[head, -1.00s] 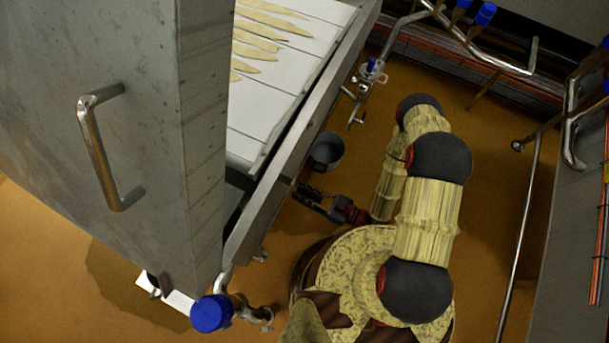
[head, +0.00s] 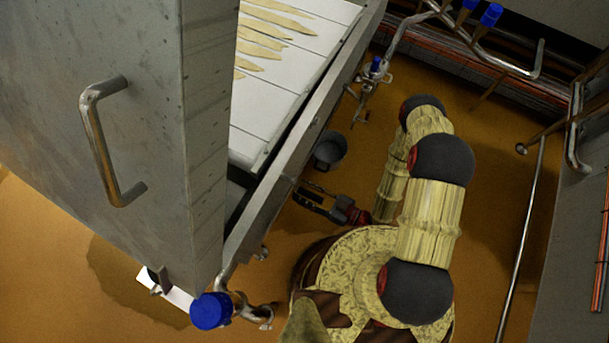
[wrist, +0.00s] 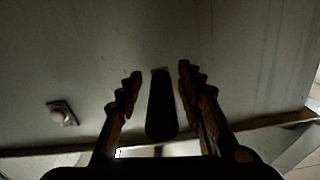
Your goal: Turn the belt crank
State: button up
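My gripper (head: 318,203) is low beside the grey metal frame under the belt, seen from above in the head view. In the wrist view my gripper (wrist: 160,75) is open, with one stepped finger on each side of a dark rounded bar (wrist: 162,105). The bar looks like the crank's grip; the fingers show gaps to it on both sides. The rest of the crank cannot be made out. The white belt (head: 270,105) carries several pale flat strips.
A tall grey metal housing with a bar handle (head: 103,140) fills the left. A grey pot (head: 330,150) is beside the frame, near my gripper. A blue-capped valve (head: 211,311) is at the lower front. Pipes (head: 530,240) run along the right; brown floor is clear between.

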aim_at(325, 202)
jog(key=shift+s, duration=0.1)
jog(key=shift+v, duration=3.7)
jog(key=shift+d, duration=0.1)
